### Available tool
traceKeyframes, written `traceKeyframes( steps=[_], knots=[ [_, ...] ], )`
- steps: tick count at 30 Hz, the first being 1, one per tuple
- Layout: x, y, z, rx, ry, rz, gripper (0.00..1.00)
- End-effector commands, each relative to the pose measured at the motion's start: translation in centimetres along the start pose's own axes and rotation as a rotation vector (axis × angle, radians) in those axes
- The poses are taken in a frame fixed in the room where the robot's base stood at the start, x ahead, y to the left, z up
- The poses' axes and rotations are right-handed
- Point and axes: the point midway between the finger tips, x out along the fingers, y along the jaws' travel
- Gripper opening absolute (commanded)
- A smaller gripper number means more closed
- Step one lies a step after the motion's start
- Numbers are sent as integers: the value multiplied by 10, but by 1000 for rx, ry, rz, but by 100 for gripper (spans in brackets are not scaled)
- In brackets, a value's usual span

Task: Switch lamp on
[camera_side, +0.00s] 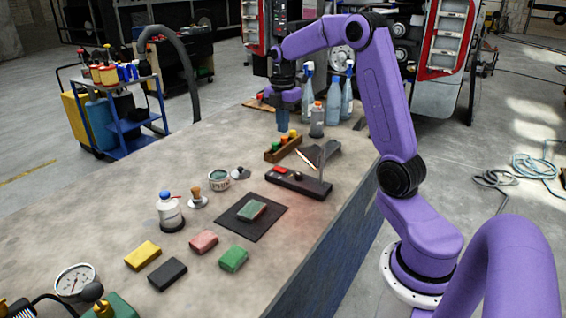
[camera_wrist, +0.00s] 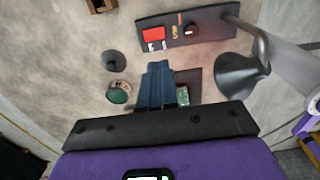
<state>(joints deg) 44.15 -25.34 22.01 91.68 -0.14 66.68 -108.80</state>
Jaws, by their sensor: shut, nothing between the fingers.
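The lamp has a dark base (camera_side: 305,187) on the bench with an upright post and a grey shade (camera_side: 322,153). Its base (camera_wrist: 205,32) and cone-shaped shade (camera_wrist: 241,76) also show in the wrist view. A red rocker switch (camera_wrist: 153,35) and a round black knob (camera_wrist: 191,30) sit on the base; the red switch (camera_side: 281,170) shows at its left end in the side view.
A wooden rack (camera_side: 272,156) with small coloured items stands beside the lamp. Spray bottles (camera_side: 307,100) stand close to my gripper at the right. A dark mat (camera_side: 270,225) with a green block, a tin (camera_side: 219,181) and several coloured blocks lie nearer the camera.

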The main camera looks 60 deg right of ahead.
Motion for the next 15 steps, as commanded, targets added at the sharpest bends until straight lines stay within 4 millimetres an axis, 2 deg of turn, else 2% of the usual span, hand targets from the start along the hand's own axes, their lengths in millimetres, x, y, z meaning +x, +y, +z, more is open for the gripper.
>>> traceKeyframes(
  steps=[15],
  knots=[
    [91,-1,0,1,2,-5,0]
  ],
)
